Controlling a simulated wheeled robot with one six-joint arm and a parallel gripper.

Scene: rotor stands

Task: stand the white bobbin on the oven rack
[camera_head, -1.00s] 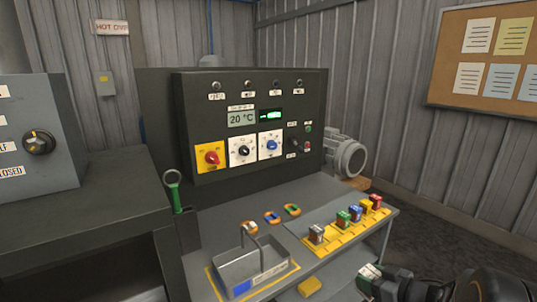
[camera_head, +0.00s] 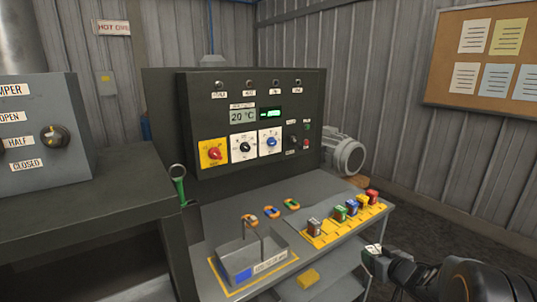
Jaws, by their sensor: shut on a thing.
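My gripper (camera_head: 376,256) is at the lower right, with the dark arm behind it. It is shut on a small, mostly white piece (camera_head: 373,249), which looks like the white bobbin; dark parts of the gripper hide some of it. It is held in front of the bench's right end, apart from the bench. I cannot make out an oven rack in this view. A sign beginning "HOT OVE" (camera_head: 114,27) is on the back wall at the upper left.
The bench (camera_head: 220,215) holds a grey tray (camera_head: 240,270) with upright rods, several coloured rings and several coloured blocks on a yellow strip (camera_head: 345,231). A control panel (camera_head: 250,120) stands behind it. A dark cabinet (camera_head: 85,200) is at left. Floor shows at right.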

